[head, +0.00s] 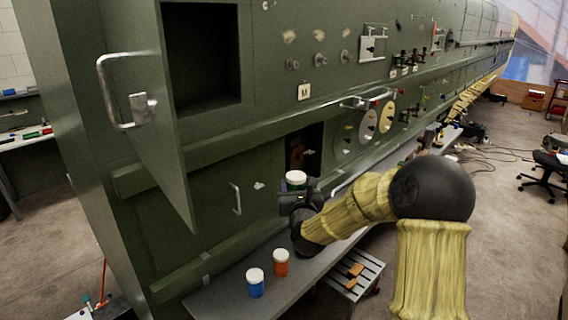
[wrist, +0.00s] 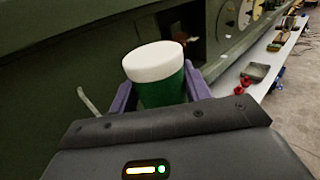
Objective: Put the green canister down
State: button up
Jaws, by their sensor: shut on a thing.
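The green canister (wrist: 162,92) has a white lid and stands upright between the purple fingers of my gripper (wrist: 160,95) in the wrist view. My gripper is shut on it. In the head view the green canister (head: 296,181) shows mostly its white lid, with its lower part hidden by my gripper (head: 297,192). It is held close to the green fuselage wall, above the grey bench (head: 232,294). A gap between canister and bench cannot be judged exactly.
A blue canister (head: 256,284) and an orange canister (head: 281,263) with white lids stand on the near bench. An open hatch door (head: 150,120) juts out at left. A small step (head: 352,275) with orange items stands beside the bench. Red items (wrist: 242,86) lie along the bench farther off.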

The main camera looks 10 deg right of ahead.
jog(key=s+d+f+y, duration=0.1)
jog(key=d+f, duration=0.2)
jog(key=f, duration=0.9)
jog(key=s+d+f+y, duration=0.1)
jog(key=d+f, duration=0.1)
jog(key=f, duration=0.9)
jog(key=s+a+f+h+b, duration=0.1)
jog(key=s+a+f+b, duration=0.1)
jog(key=s+f, duration=1)
jog(key=shift+s+a+f+h+b, duration=0.15)
jog(key=shift+a+f+h+b, duration=0.15)
jog(key=shift+f, duration=0.55)
